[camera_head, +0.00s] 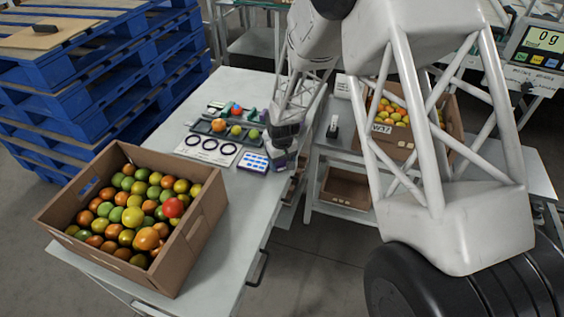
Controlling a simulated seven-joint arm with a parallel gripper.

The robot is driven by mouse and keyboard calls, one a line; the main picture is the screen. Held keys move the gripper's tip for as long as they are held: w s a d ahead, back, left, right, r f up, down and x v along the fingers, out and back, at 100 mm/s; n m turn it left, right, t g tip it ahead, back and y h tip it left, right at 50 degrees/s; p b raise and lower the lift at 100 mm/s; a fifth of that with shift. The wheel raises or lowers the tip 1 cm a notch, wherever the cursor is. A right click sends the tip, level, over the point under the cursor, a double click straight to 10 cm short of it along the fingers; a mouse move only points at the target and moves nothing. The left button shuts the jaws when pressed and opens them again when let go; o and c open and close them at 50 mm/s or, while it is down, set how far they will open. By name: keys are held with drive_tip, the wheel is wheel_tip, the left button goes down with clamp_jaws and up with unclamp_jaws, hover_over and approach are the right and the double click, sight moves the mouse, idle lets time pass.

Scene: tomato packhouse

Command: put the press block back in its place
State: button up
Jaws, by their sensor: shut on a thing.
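My gripper (282,150) is over the right edge of the long grey table, just right of a small blue-and-white tray (254,162). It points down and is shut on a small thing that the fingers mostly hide. I take this to be the press block, but its shape cannot be made out. I cannot tell whether it touches the table. No empty place for the block can be clearly picked out.
A crate of mixed tomatoes (190,245) fills the table's near end. A small black-and-white item (333,127) stands on the right bench. Blue pallets (75,100) stand left.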

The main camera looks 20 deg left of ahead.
drive_tip(key=shift+f, duration=0.35)
idle(0.4)
drive_tip(key=o, duration=0.9)
drive_tip(key=shift+c, duration=0.2)
drive_tip(key=shift+c, duration=0.2)
drive_tip(key=c, duration=0.3)
drive_tip(key=shift+o, duration=0.2)
drive_tip(key=shift+r, duration=3.45)
